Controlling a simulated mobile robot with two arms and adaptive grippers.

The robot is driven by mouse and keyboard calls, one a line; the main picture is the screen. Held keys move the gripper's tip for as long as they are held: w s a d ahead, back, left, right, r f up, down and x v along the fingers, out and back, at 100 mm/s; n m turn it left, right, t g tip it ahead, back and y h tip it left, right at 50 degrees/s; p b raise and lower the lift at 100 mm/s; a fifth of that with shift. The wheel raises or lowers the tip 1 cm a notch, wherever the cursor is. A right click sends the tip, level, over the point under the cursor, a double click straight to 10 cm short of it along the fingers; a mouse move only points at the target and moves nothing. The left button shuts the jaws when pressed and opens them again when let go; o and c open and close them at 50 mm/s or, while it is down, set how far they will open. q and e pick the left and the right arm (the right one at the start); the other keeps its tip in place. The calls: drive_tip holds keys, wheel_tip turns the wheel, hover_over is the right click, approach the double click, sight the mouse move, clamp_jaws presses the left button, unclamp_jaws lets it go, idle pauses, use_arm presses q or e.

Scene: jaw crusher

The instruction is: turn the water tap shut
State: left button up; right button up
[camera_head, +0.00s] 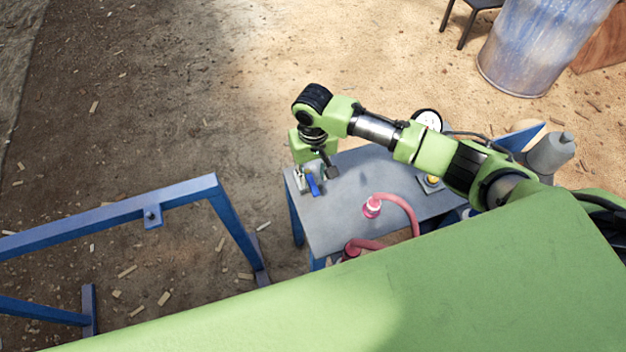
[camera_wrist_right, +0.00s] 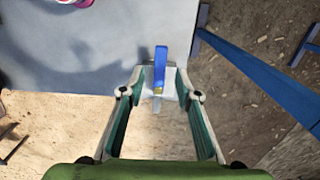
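The water tap shows as a blue lever (camera_head: 313,184) on a pale metal body at the far left corner of the grey table. The lever also shows in the right wrist view (camera_wrist_right: 160,65), upright in the picture, with the metal body at its lower end. My right gripper (camera_head: 316,176) is over this corner, pointing down. In the right wrist view its two fingers (camera_wrist_right: 160,88) are spread, one on each side of the lever's lower end. I cannot tell whether either finger touches the tap. My left gripper is not in view.
The grey table (camera_head: 345,225) carries a red hose (camera_head: 405,210) with a pink end, a round white gauge (camera_head: 428,119) and a yellow button (camera_head: 432,180). A blue frame (camera_head: 130,208) stands left of the table. A metal drum (camera_head: 535,45) stands at upper right.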

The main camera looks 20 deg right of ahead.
sight(314, 186)
wheel_tip(314, 186, down, 3)
drive_tip(key=shift+r, duration=0.2)
drive_tip(key=shift+f, duration=0.65)
clamp_jaws()
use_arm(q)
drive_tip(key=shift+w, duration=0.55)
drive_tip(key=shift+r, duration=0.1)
use_arm(e)
drive_tip(key=shift+d+r, duration=0.1)
